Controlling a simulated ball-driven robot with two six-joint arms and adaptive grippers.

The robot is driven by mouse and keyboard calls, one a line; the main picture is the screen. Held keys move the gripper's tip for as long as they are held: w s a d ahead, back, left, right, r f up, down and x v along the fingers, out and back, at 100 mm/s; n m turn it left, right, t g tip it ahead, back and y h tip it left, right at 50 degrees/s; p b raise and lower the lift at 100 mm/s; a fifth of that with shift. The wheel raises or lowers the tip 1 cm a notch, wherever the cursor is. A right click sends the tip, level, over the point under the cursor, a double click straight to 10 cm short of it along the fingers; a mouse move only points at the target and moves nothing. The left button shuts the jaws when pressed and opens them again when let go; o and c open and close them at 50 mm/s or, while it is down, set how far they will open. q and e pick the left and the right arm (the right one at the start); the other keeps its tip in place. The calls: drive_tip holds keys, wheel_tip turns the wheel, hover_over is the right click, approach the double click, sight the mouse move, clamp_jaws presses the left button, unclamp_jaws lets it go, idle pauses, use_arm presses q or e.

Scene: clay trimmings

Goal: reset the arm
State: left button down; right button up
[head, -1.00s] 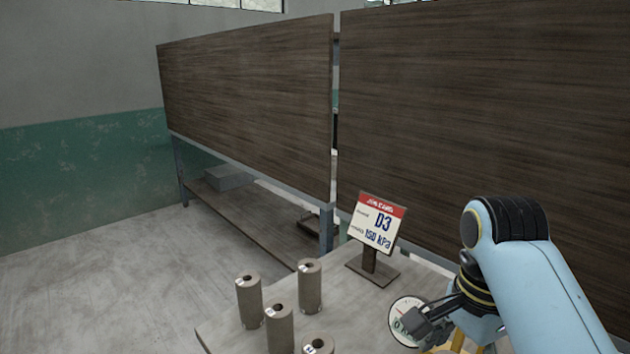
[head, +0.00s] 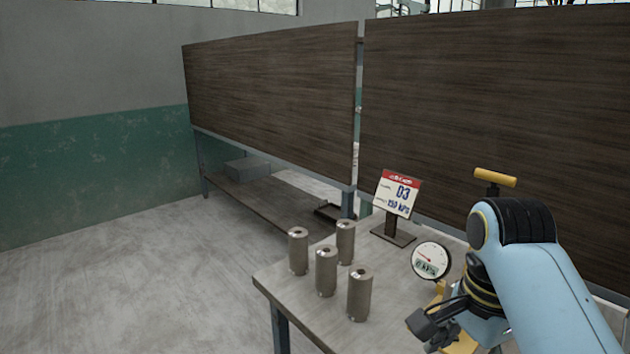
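My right arm comes in from the right, light blue with dark bands. Its gripper (head: 430,328) hangs over the right part of the table, in front of a yellow piece of equipment. The fingers are small and dark here, and I cannot tell whether they are open or shut. I see nothing clearly held in them. My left arm and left gripper are out of view.
Several metal cylinders (head: 326,271) stand upright on the table (head: 285,283). A round gauge (head: 431,261) and a yellow handle (head: 495,178) are beside my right arm. A shelf bench (head: 262,202) with dark panels stands behind.

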use_arm(q)
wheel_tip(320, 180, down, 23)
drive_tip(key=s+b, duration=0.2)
drive_tip(key=b, duration=2.1)
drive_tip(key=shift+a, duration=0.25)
use_arm(e)
drive_tip(key=s+d+f+n, duration=0.3)
drive_tip(key=s+f+n, duration=0.2)
drive_tip(key=s+f, duration=0.8)
drive_tip(key=s+d+f+n, duration=0.4)
drive_tip(key=s+f, duration=0.9)
drive_tip(key=f, duration=1.6)
drive_tip(key=s+d+f+n+t, duration=0.1)
drive_tip(key=s+d+f+n, duration=0.2)
drive_tip(key=s+f, duration=1)
wheel_tip(320, 180, down, 8)
drive_tip(key=n, duration=0.2)
drive_tip(key=shift+s+d+n+h, duration=0.15)
drive_tip(key=shift+s+n+h, duration=0.15)
drive_tip(key=shift+h, duration=0.1)
